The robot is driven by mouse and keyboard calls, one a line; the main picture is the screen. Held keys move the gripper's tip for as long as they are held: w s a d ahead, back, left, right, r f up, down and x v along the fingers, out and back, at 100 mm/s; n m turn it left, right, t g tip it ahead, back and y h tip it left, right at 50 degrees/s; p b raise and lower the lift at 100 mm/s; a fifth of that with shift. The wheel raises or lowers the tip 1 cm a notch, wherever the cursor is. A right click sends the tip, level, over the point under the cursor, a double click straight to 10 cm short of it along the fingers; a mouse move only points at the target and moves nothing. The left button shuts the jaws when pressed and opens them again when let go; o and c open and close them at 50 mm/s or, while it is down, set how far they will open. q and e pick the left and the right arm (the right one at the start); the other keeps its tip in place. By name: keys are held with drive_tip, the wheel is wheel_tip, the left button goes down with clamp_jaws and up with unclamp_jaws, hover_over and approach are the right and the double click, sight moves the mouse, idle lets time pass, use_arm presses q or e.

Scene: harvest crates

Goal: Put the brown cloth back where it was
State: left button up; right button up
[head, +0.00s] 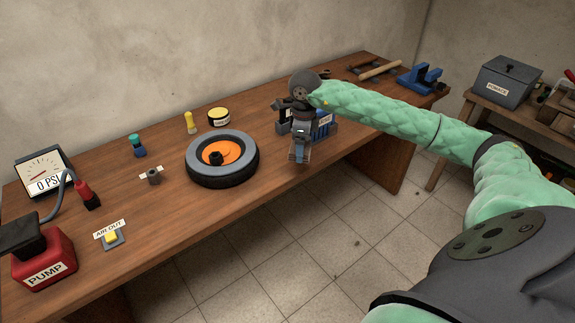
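I cannot make out a brown cloth for certain in the head view. Brown shapes (563,117) lie on the side bench at the right edge, too small and cut off to identify. My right gripper (299,157) points down near the front edge of the wooden workbench (160,215), in front of a blue container (325,127). The gripper's fingers are seen end-on, and I cannot tell whether they are apart or hold something. The gripper and wrist partly hide the blue container.
A wheel (243,172) with an orange hub lies left of my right gripper. A red pump (45,264), a gauge (42,171) and a yellow button (111,237) stand farther left. A blue vise (419,79) and a grey box (503,82) are at right.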

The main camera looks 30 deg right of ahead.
use_arm(q)
wheel_tip(320, 180, up, 6)
drive_tip(key=b, duration=0.1)
use_arm(e)
drive_tip(key=d+r+m, duration=0.2)
drive_tip(key=d+m, duration=0.6)
drive_tip(key=shift+m, duration=0.3)
drive_tip(key=w+a+f+p, duration=0.1)
drive_tip(key=w+a+f, duration=0.1)
drive_tip(key=a, duration=0.1)
drive_tip(key=w+a+f+p, duration=0.4)
drive_tip(key=w+a, duration=0.1)
drive_tip(key=shift+a+f, duration=0.3)
drive_tip(key=shift+s+d+f+p, duration=0.1)
drive_tip(key=shift+f+p, duration=0.9)
drive_tip(key=shift+f, duration=1)
use_arm(q)
drive_tip(key=s+a+f, duration=0.2)
drive_tip(key=f, duration=0.9)
drive_tip(key=s+a+f, duration=0.1)
drive_tip(key=s+f, duration=0.2)
drive_tip(key=f, duration=0.8)
drive_tip(key=shift+a+f+t, duration=0.3)
drive_tip(key=shift+a+f, duration=0.05)
drive_tip(key=shift+a, duration=0.05)
